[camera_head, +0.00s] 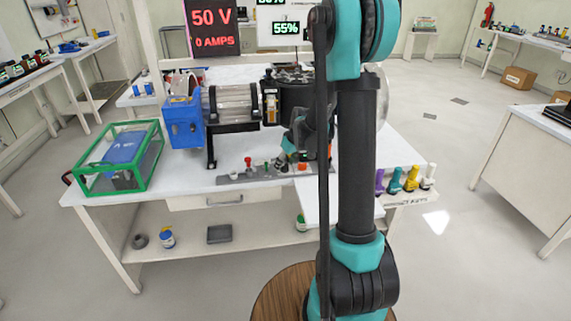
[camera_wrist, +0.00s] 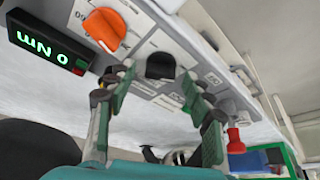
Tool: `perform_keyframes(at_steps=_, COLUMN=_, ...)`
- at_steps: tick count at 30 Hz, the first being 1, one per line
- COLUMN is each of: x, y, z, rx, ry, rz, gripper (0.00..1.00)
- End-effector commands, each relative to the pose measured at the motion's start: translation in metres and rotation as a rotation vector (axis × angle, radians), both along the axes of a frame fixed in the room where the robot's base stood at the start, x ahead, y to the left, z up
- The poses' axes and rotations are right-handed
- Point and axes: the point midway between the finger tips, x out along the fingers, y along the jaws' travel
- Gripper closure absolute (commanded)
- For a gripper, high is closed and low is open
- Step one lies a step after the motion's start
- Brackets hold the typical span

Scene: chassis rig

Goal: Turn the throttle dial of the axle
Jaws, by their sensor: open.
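A grey control panel (camera_head: 240,178) runs along the front of the table below the axle rig (camera_head: 235,105). In the wrist view, a black dial (camera_wrist: 160,66) sits on the panel (camera_wrist: 145,85) between and just beyond the fingertips. An orange dial (camera_wrist: 104,29) is to its upper left, and also shows in the head view (camera_head: 303,167). The labels are too small to tell which dial is the throttle. My gripper (camera_wrist: 157,88) is open, with green-padded fingers on either side of the black dial; contact cannot be told. In the head view my arm partly hides the gripper and panel.
A display reading "0 Nm" (camera_wrist: 45,44) stands beside the orange dial. A red-topped lever (camera_wrist: 235,142) is at the panel's other end. A green-framed box (camera_head: 122,157) sits at the table's left. A "50 V, 0 AMPS" display (camera_head: 212,27) is behind.

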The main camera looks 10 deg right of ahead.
Motion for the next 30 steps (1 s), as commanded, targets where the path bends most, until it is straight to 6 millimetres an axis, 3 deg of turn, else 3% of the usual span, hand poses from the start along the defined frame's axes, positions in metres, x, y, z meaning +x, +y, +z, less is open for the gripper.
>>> perform_keyframes(at_steps=7, x=0.0001, y=0.0, z=-0.0003, rx=0.0, ry=0.0, rz=0.0, gripper=0.49)
perform_keyframes(at_steps=19, x=0.0002, y=0.0, z=-0.0001, rx=0.0, ry=0.0, rz=0.0, gripper=0.98)
perform_keyframes(at_steps=30, x=-0.0001, y=0.0004, z=-0.0001, rx=-0.001, ry=-0.001, rz=-0.068, gripper=0.98)
